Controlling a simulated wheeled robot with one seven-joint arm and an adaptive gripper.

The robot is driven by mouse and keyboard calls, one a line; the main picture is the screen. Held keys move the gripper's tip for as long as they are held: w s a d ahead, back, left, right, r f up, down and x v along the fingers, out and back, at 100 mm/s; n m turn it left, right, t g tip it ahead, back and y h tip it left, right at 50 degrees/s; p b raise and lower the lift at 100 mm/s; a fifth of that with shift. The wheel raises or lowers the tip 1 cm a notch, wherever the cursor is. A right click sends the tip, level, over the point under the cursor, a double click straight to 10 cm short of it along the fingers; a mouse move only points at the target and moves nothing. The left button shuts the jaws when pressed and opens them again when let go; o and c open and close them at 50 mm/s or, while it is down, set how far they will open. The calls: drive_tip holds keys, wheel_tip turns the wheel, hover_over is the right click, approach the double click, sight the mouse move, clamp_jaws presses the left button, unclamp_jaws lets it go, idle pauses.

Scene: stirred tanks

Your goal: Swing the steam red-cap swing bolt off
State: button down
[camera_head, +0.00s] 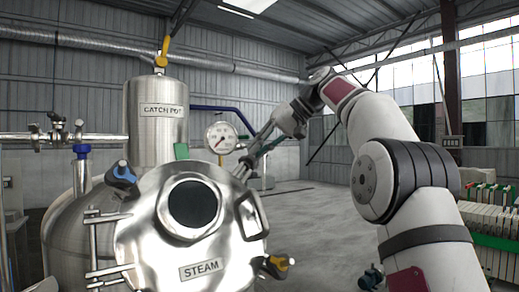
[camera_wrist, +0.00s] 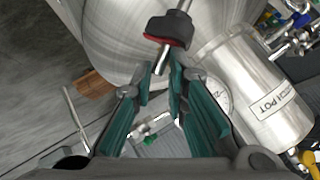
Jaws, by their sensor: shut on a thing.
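The red-cap swing bolt (camera_wrist: 168,32) shows in the wrist view as a dark knob with a red rim on a metal rod. My gripper (camera_wrist: 162,72) has its teal fingers on either side of the rod's near end, just short of the cap, and is shut on it. In the head view my gripper (camera_head: 250,162) reaches the upper right rim of the round steel lid marked STEAM (camera_head: 199,269). The red cap cannot be made out there. The lid lies against its tank, with a dark round sight glass (camera_head: 192,204) in it.
A blue-cap bolt (camera_head: 122,174) is at the lid's upper left and a yellow-cap bolt (camera_head: 277,265) at its lower right. The catch pot (camera_head: 157,115) and a pressure gauge (camera_head: 221,138) stand behind. A lid handle (camera_head: 249,215) is right of the glass. Open floor lies beyond.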

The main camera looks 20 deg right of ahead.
drive_tip(key=shift+w+d+f, duration=0.1)
drive_tip(key=shift+w+f, duration=0.1)
drive_tip(key=shift+f, duration=0.3)
drive_tip(key=c, duration=1.7)
unclamp_jaws()
drive_tip(key=shift+r, duration=0.2)
drive_tip(key=s+d+r, duration=0.2)
drive_tip(key=s+d, duration=0.7)
drive_tip(key=d, duration=0.1)
drive_tip(key=shift+s+d, duration=0.15)
drive_tip(key=shift+d, duration=0.15)
drive_tip(key=shift+r, duration=0.1)
